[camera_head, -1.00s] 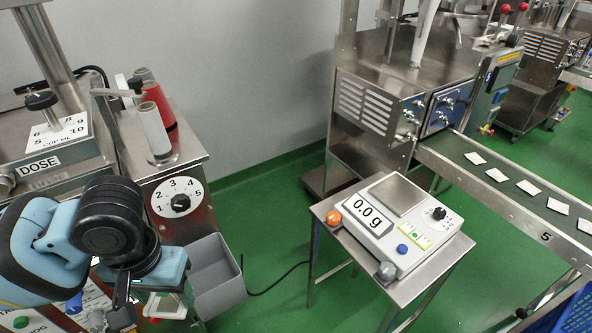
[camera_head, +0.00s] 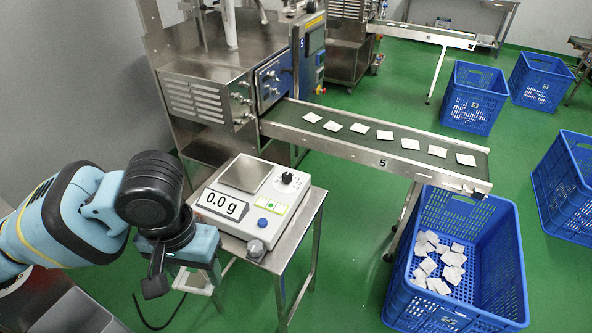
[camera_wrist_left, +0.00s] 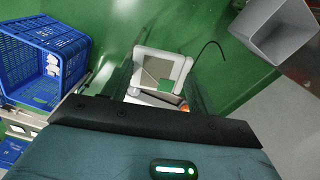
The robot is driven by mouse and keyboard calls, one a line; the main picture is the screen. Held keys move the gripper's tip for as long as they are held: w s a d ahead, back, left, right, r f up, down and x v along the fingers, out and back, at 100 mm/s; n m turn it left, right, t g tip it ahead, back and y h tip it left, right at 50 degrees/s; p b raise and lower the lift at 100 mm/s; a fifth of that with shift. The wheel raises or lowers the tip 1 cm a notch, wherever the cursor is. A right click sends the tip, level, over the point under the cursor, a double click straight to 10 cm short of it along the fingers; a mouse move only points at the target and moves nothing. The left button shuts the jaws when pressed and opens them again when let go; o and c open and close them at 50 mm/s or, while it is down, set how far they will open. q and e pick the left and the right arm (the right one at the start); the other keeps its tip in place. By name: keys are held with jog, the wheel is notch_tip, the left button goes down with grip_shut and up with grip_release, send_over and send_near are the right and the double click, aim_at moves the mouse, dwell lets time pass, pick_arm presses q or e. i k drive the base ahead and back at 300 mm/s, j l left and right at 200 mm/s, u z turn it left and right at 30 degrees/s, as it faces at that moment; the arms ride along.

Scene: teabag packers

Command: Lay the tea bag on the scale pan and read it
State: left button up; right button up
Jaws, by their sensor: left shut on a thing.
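The scale (camera_head: 250,222) stands on a small steel table, its square metal pan (camera_head: 245,173) bare and its display (camera_head: 221,204) reading 0.0 g. My left gripper (camera_head: 196,284) is at the near left of the scale, lower in the picture than the pan and apart from it. My right gripper is not in view.
A packing machine (camera_head: 210,90) stands behind the scale. Its conveyor (camera_head: 330,142) carries several tea bags toward a blue crate (camera_head: 500,270) holding more. A grey bin (camera_head: 70,312) is at the lower left. Other blue crates (camera_head: 478,95) stand on the green floor.

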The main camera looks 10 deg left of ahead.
aim_at(249, 173)
jog(key=z, duration=0.7)
jog(key=i+j, duration=0.1)
jog(key=j, duration=0.25)
jog(key=i+j, duration=0.15)
jog(key=j, duration=0.15)
jog(key=i+j, duration=0.1)
jog(key=j, duration=0.25)
jog(key=i+j, duration=0.15)
jog(key=j, duration=0.2)
